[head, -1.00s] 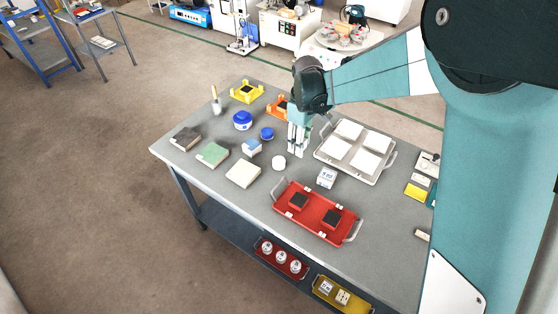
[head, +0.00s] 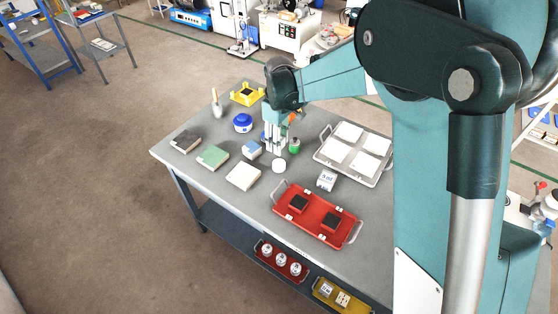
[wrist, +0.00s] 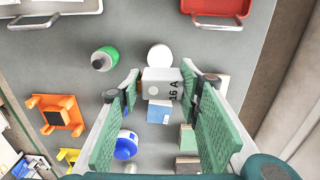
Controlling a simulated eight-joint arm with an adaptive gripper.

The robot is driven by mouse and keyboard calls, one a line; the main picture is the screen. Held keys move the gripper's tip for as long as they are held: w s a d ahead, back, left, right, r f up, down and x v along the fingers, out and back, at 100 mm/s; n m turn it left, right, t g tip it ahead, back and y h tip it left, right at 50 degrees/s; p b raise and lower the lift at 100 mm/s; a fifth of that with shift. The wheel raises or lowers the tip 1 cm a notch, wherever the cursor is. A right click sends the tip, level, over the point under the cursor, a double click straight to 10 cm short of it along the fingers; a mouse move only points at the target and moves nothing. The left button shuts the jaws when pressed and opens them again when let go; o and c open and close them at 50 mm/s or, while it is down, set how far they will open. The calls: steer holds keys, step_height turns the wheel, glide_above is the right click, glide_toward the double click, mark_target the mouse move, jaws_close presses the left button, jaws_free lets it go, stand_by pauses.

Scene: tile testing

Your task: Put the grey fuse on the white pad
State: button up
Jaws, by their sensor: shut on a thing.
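My gripper (wrist: 165,88) is shut on the grey fuse (wrist: 161,78), a small grey block marked "16 A", in the wrist view. In the head view my gripper (head: 273,147) is over the table's middle, near a blue-and-white box (head: 251,150) and a round white lid-like thing (head: 278,165); the fuse cannot be made out clearly there. The white pad (head: 243,176) lies flat on the table at the front left, in a row with a green pad (head: 213,156) and a dark pad (head: 185,140). In the wrist view it is partly hidden behind the right finger.
A green bottle (head: 294,146) stands just right of my gripper. A blue jar (head: 242,122) stands behind left. A red tray (head: 323,214) with two black squares is at the front, a pale tray (head: 357,172) with several white tiles at the right. An orange holder (wrist: 57,114) is nearby.

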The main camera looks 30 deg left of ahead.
glide_above(279, 163)
steer(key=shift+f, duration=2.7)
steer(key=shift+f, duration=1.9)
steer(key=shift+f, duration=0.1)
steer(key=o, duration=0.5)
steer(key=shift+c, duration=0.2)
steer(key=o, duration=0.5)
steer(key=shift+c, duration=0.2)
step_height(279, 163, up, 12)
steer(key=shift+r, duration=0.15)
